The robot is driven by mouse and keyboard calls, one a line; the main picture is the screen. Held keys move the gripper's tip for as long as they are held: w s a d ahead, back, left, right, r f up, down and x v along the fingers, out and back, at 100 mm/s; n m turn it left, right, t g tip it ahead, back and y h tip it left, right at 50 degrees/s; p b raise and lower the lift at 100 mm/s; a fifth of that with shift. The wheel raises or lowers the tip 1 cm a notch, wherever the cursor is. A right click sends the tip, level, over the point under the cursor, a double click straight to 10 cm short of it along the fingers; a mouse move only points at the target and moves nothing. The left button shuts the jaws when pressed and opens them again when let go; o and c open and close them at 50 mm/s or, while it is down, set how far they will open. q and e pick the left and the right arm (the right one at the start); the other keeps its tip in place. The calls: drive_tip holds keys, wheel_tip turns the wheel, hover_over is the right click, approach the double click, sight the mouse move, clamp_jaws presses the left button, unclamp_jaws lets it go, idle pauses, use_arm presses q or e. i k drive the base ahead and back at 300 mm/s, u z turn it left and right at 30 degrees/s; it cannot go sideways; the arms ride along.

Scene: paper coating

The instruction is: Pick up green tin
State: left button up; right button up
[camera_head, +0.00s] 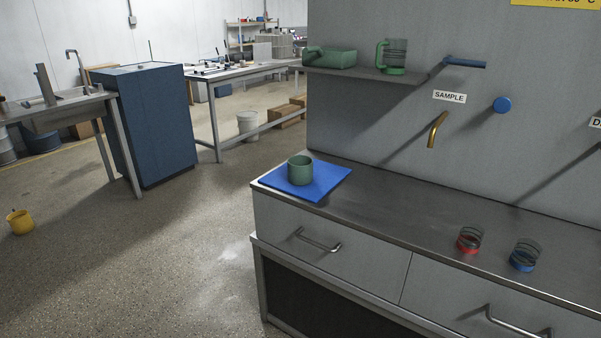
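A green, round, open-topped tin (300,170) stands upright on a blue mat (325,184) at the left end of the metal counter. On the wall shelf above are two other green things, a low wide container (331,58) and a taller jug-like one (382,57) with a handle and a ribbed or wire-like body. Neither of my grippers shows in the head view.
The counter (400,215) is bare between the mat and two ringed jars, one with a red base (468,240) and one with a blue base (524,256). A brass spout (437,130) juts from the wall under the SAMPLE label. Drawer handles (318,241) stick out in front.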

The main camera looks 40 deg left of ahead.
sight(299, 167)
drive_tip(key=z, duration=3.05)
drive_tip(key=k, duration=2.1)
drive_tip(key=u, duration=2)
